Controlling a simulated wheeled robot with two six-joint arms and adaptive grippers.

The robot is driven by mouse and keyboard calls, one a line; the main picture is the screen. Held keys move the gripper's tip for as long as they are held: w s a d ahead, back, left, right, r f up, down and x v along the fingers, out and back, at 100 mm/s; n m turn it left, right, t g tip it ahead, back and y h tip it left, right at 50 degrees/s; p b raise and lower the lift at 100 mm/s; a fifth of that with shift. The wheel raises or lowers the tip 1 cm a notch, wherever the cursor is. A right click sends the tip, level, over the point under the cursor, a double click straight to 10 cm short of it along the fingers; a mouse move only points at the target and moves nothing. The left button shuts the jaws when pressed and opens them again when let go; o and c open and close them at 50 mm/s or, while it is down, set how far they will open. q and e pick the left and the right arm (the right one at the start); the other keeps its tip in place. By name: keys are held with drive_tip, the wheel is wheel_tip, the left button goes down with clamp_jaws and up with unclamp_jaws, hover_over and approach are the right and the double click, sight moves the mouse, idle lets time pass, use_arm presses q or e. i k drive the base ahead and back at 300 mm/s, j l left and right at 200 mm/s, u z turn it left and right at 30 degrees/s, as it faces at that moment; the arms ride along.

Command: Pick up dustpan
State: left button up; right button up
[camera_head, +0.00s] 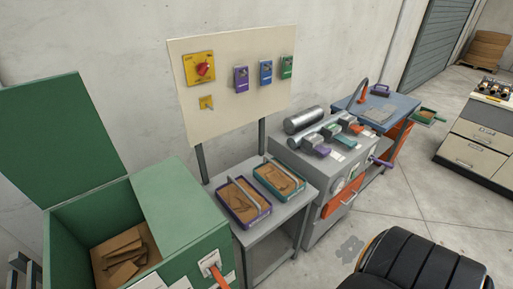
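I cannot identify a dustpan for certain. A small green tray-like thing (427,116) with brown inside sticks out past the right end of the blue-topped bench; it is too small to tell whether it is the dustpan. A purple-rimmed tray (243,213) and a teal-rimmed tray (290,193) lie side by side on the grey stand. Each has a brown inside and a light bar across it. Neither of my grippers can be made out in this view.
An open green bin (175,205) with brown pieces stands at left. The grey stand (262,240), a grey machine (325,190) and the blue-topped bench (402,103) line the wall. A black padded seat (420,265) is at the front. Floor at right (450,195) is clear.

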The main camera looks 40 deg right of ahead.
sight(425, 115)
drive_tip(key=z, duration=2.65)
drive_tip(key=i+u, duration=0.15)
drive_tip(key=u, duration=0.2)
drive_tip(key=i+l+u, duration=0.1)
drive_tip(key=u, duration=0.25)
drive_tip(key=i+l+u, duration=0.1)
drive_tip(key=u, duration=0.25)
drive_tip(key=i+l+u, duration=0.1)
drive_tip(key=l, duration=0.3)
drive_tip(key=i+l+u, duration=0.1)
drive_tip(key=i+l, duration=0.2)
drive_tip(key=i+l+u, duration=0.15)
drive_tip(key=l, duration=0.35)
drive_tip(key=i+l+u, duration=0.1)
drive_tip(key=l, duration=0.3)
drive_tip(key=i+l+u, duration=0.1)
drive_tip(key=l, duration=0.35)
drive_tip(key=i+l+u, duration=0.1)
drive_tip(key=l, duration=0.35)
drive_tip(key=i+l+u, duration=0.1)
drive_tip(key=l, duration=0.4)
drive_tip(key=i, duration=0.1)
